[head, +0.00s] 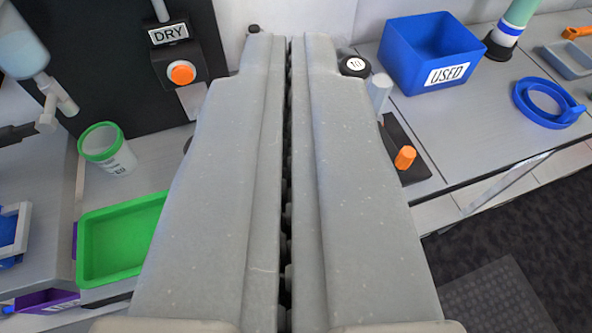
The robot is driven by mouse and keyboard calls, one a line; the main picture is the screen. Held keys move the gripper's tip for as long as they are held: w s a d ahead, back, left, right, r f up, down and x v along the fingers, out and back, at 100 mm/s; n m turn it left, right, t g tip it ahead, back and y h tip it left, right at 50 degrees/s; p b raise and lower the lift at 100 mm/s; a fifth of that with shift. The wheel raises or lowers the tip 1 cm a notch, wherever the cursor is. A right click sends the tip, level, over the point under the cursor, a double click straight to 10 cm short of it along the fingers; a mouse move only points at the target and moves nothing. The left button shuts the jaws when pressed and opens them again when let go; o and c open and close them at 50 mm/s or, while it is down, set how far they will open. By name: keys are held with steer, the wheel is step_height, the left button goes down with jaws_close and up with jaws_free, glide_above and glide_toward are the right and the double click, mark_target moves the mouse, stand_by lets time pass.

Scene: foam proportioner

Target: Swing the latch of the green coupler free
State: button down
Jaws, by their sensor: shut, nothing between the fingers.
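My gripper (297,40) fills the middle of the view, its two long grey fingers pointing away toward the back wall. The fingers are shut with only a thin dark seam between them, and nothing is held. I cannot make out a green coupler or its latch; the fingers cover the middle of the bench. A black round part with a white label (355,65) shows just right of the fingertips. A small black knob (254,29) shows just left of them.
At left are a DRY box with an orange button (181,74), a green-rimmed cup (112,155) and a green tray (95,219). At right are an orange knob (405,157), a blue USED bin (411,70), a blue ring (520,97) and a green-topped cylinder (510,25). Dark floor lies lower right.

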steer(key=w+a+f+m+g+h+p, duration=0.1)
steer(key=w+a+f+g+h+p, duration=0.2)
steer(key=w+f+g+p, duration=0.5)
steer(key=w+a+f+g+h+p, duration=0.1)
steer(key=a+f+p, duration=0.1)
steer(key=f+p, duration=0.4)
steer(key=w+a+f+m+g+h+p, duration=0.1)
steer(key=a+f+g+h+p, duration=0.1)
steer(key=f+p, duration=0.4)
steer(key=shift+a+f+p, duration=0.2)
steer(key=shift+a+p, duration=0.35)
steer(key=shift+p, duration=0.1)
steer(key=shift+w+d+f, duration=0.1)
steer(key=shift+w, duration=0.05)
steer(key=x, duration=0.3)
steer(key=d+x, duration=0.1)
steer(key=x, duration=0.3)
steer(key=s+d+r+x, duration=0.1)
steer(key=x, duration=0.3)
steer(key=shift+d+b, duration=0.15)
steer(key=shift+b, duration=0.2)
steer(key=shift+d, duration=0.55)
